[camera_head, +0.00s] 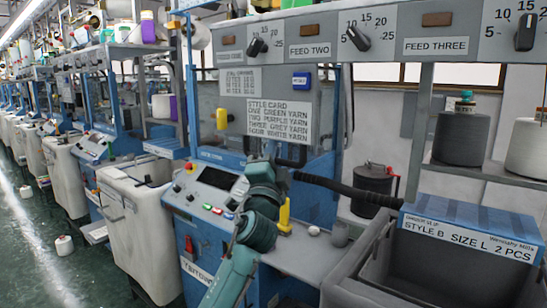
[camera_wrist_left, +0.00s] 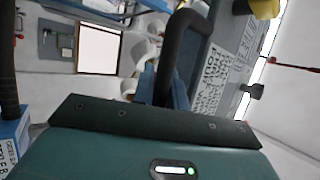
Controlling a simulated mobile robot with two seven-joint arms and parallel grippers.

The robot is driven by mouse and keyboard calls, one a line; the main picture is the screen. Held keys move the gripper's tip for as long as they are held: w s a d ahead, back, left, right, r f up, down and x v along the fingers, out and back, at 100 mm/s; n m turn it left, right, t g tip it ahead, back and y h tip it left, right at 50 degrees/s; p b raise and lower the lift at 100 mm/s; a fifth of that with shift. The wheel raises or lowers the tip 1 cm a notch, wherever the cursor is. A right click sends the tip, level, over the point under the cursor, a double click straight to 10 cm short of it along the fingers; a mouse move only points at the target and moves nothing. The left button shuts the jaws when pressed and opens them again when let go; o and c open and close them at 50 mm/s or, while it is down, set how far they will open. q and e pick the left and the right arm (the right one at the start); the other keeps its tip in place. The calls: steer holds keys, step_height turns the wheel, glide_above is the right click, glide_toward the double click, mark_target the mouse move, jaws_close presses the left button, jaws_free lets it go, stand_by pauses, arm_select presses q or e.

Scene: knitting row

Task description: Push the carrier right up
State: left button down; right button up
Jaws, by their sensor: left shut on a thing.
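My left arm comes up from the bottom of the head view, and its gripper (camera_head: 286,166) is at the lower edge of the grey panel with the style card (camera_head: 280,122). The gripper is shut on a dark bar-shaped handle (camera_head: 291,151) there. In the left wrist view the black curved handle (camera_wrist_left: 186,32) rises from the gripper, and the lettered panel (camera_wrist_left: 212,80) lies behind it. The fingertips are mostly hidden. I cannot tell for certain which part is the carrier; the handle seems to belong to it. My right gripper is not in view.
A control panel (camera_head: 215,178) is left of my arm. A yellow upright part (camera_head: 285,214) stands close by. A black hose (camera_head: 345,189) runs to the right. A white bin (camera_head: 140,235) is left.

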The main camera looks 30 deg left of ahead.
arm_select(q)
step_height(320, 180, up, 3)
steer(key=shift+r+p, duration=0.1)
steer(key=shift+p, duration=0.7)
steer(key=shift+s+r, duration=0.1)
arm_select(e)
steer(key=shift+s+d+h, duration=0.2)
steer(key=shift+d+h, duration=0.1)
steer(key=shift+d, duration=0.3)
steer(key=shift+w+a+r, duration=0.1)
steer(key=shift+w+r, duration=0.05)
arm_select(q)
steer(key=c, duration=1.4)
jaws_free()
steer(key=b, duration=0.4)
glide_toward(273, 139)
step_height(273, 139, down, 2)
steer(key=shift+s+a+f, duration=0.1)
steer(key=shift+a+f, duration=0.05)
steer(key=shift+f, duration=0.05)
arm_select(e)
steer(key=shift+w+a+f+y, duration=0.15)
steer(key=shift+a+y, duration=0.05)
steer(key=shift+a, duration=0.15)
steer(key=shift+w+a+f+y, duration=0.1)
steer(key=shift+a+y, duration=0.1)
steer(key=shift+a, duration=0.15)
